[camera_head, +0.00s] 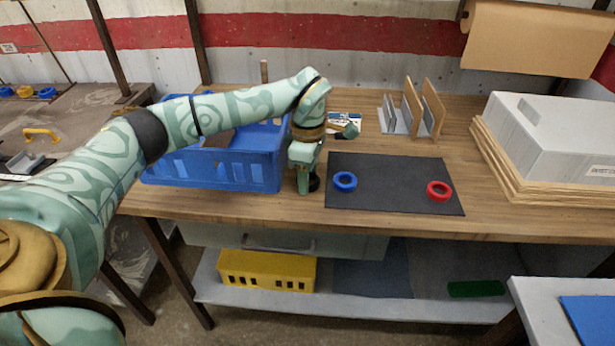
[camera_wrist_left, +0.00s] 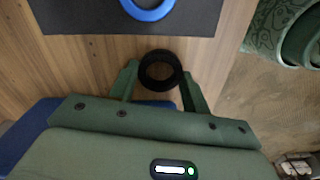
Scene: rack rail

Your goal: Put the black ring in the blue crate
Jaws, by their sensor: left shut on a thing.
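A black ring (camera_wrist_left: 161,70) is held between the two fingers of my left gripper (camera_wrist_left: 160,82) in the left wrist view. In the head view my left gripper (camera_head: 308,186) points down at the table, just right of the blue crate, and the ring (camera_head: 314,183) shows partly behind a finger. I cannot tell whether the ring touches the table. The blue crate (camera_head: 225,172) stands on the table at left, partly hidden by my left arm. My right gripper is not in view.
A dark mat (camera_head: 395,181) right of the gripper bears a blue ring (camera_head: 345,181) and a red ring (camera_head: 438,191). Behind it stand a rack with boards (camera_head: 411,108) and small items (camera_head: 343,124). A white box (camera_head: 555,130) is at right. The table's front edge is close to the gripper.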

